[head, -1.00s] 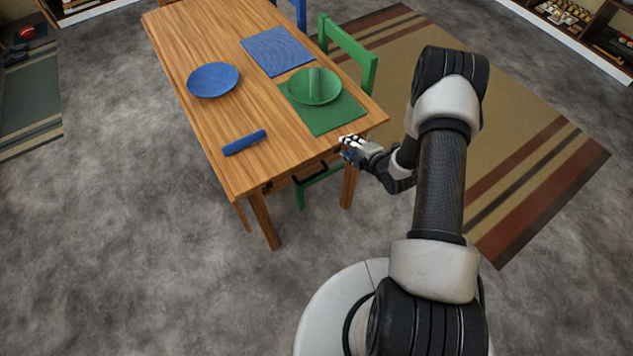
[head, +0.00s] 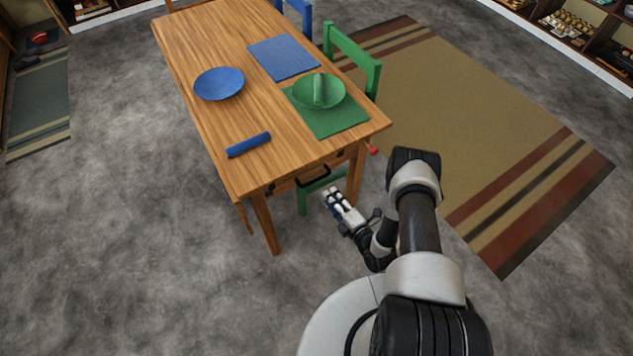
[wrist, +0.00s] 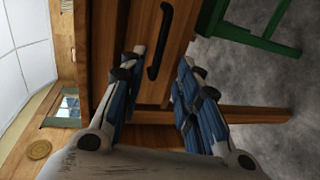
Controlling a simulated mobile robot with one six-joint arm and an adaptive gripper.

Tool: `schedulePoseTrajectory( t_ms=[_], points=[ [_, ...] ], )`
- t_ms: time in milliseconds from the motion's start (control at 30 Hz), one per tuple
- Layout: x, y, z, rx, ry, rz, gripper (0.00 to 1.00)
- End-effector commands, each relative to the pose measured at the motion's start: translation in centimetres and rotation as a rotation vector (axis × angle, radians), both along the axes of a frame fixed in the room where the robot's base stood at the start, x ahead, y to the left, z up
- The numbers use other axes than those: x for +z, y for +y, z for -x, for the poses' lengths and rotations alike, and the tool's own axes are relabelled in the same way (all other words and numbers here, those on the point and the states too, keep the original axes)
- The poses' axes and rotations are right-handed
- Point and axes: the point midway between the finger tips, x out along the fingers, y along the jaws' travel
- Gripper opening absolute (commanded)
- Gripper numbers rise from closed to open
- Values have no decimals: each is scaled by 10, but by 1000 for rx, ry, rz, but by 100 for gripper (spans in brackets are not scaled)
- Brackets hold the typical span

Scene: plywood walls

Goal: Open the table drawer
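The wooden table (head: 178,42) has a drawer (head: 285,187) in its near short end, with a black bar handle (head: 313,178). In the wrist view the drawer front (wrist: 181,42) and its black handle (wrist: 159,42) lie ahead, beyond the fingertips. The drawer looks shut. My gripper (head: 334,193) is just in front of the table end, a little right of and below the handle in the head view. In the wrist view its two blue-padded fingers (wrist: 160,72) are apart with nothing between them. They do not appear to touch the handle.
A blue plate (head: 219,83), a blue roll (head: 248,145) and a green bowl (head: 333,92) on a green mat (head: 336,124) are on the table. A green chair (head: 354,58) stands at its right side. The floor in front is clear.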

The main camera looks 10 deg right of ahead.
Motion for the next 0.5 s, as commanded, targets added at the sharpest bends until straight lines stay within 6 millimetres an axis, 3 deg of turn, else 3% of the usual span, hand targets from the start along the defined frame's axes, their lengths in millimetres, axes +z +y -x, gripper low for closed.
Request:
schedulePoseTrajectory(
  t_ms=[300,500],
  points=[
    [-16,22,-65,3,-2,1,30],
    [-22,31,-93,1,0,0,30]
  ],
)
